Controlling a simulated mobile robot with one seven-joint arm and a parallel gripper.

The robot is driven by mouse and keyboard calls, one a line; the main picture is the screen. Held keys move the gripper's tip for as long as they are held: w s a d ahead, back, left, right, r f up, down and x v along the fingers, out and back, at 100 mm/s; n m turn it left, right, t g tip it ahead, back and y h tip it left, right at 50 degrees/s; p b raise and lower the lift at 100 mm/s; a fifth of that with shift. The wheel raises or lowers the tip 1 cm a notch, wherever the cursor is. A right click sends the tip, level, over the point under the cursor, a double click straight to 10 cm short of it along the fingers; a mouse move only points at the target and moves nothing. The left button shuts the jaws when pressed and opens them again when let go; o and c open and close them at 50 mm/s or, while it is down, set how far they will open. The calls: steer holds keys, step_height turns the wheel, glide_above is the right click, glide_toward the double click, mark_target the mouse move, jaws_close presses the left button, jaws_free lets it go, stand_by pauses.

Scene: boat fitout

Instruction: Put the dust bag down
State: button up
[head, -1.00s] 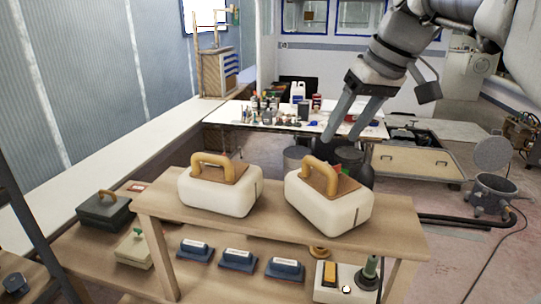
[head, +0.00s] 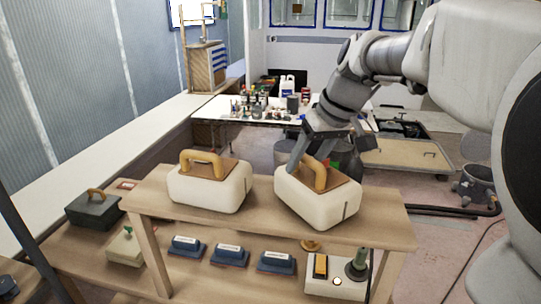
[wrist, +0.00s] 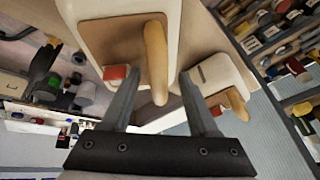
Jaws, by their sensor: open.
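Two cream dust bags with brown top plates and tan loop handles stand upright on the wooden bench top. The right dust bag (head: 312,207) is at my gripper; the left dust bag (head: 207,194) stands apart from it. My gripper (head: 308,160) is open and low at the right bag's handle. In the wrist view the nearer bag's handle (wrist: 156,62) shows between the two spread fingers of my gripper (wrist: 160,80). I cannot tell whether the fingers touch it. The other bag (wrist: 212,78) is to the right there.
The bench top (head: 255,215) has a narrow bare strip between the bags and at its right end. Several blue blocks (head: 230,256) and a switch box (head: 335,285) sit on the shelf below. A cluttered white table (head: 220,108) stands behind.

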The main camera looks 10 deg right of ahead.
steer(key=shift+c, duration=0.2)
jaws_close()
stand_by(1.1)
